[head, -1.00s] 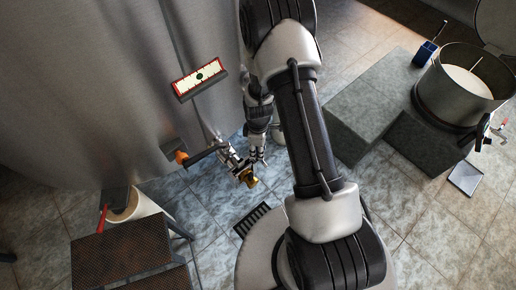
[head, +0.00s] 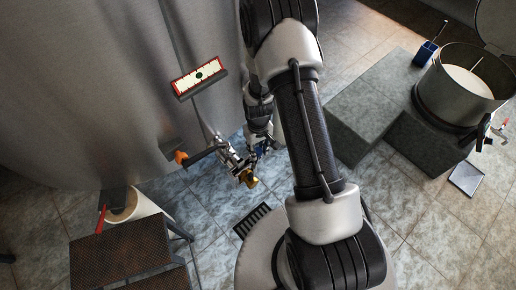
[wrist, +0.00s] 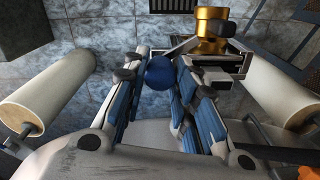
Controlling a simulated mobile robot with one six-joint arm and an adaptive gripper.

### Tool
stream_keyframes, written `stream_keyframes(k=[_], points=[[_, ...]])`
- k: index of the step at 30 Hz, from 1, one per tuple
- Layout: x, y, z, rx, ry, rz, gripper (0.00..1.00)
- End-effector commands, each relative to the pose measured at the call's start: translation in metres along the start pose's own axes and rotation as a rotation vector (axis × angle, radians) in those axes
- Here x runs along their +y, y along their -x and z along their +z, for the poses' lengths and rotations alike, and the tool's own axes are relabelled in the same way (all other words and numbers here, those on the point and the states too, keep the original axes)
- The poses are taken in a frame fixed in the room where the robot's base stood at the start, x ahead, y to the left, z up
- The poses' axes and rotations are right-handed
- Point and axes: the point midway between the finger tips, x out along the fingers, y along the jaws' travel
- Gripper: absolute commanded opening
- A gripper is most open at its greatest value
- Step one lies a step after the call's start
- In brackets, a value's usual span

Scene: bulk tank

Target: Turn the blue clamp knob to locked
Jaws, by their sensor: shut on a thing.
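The blue clamp knob (wrist: 160,72) is a round, dark blue ball in the wrist view, between the tips of my gripper (wrist: 158,80). The two fingers have blue pads and are shut on it from the left and right. A brass fitting (wrist: 212,28) on a metal clamp stands just beyond, to the right. In the head view my gripper (head: 259,152) is low beside the tank, right of the brass fitting (head: 248,178). The knob cannot be told apart there from the blue finger pads.
The large steel tank (head: 110,70) fills the left, with an orange-tipped black handle (head: 198,155) close to my gripper. A dark step (head: 125,250) stands front left. Grey blocks (head: 375,100) and a steel pot (head: 462,90) stand right. Tiled floor lies between.

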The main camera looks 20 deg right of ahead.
Motion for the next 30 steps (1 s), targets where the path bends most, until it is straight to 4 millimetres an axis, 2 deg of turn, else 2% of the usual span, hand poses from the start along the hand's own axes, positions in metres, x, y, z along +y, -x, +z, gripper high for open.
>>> stream_keyframes(k=[15, 30], points=[[0.0001, 0.0001, -0.0004, 0.001, -0.422, 0.000, 0.02], [0.0001, 0.0002, -0.0003, 0.001, -0.568, 0.000, 0.02]])
